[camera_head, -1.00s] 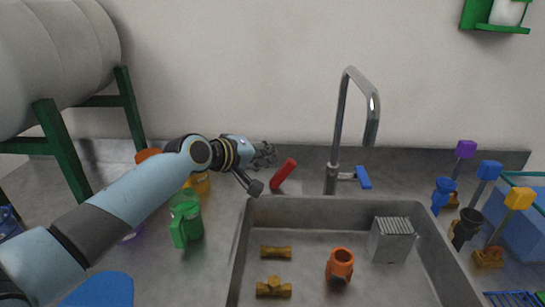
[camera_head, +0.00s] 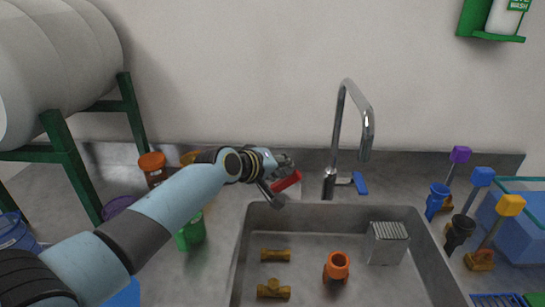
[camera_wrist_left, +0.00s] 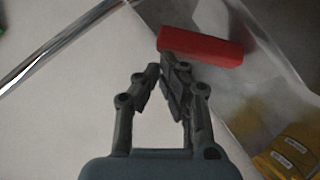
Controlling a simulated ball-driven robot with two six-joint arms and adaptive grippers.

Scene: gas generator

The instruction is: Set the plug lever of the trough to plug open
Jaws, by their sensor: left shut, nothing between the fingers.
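The red plug lever (camera_head: 287,181) stands behind the trough's (camera_head: 412,212) back left corner, tilted well over to the right. My left gripper (camera_head: 284,164) is at the lever, just behind and above it, and partly covers its base. In the left wrist view the lever (camera_wrist_left: 200,45) is a red bar just beyond the fingertips of my left gripper (camera_wrist_left: 166,72). The fingers are shut with nothing between them. One finger appears to be against or very near the lever; I cannot tell if they touch. My right gripper is not in view.
A chrome faucet (camera_head: 340,130) with a blue handle (camera_head: 359,183) rises right of the lever. The trough holds an orange fitting (camera_head: 337,266), brass fittings (camera_head: 276,256) and a grey block (camera_head: 386,243). A green container (camera_head: 190,233) stands near my left arm.

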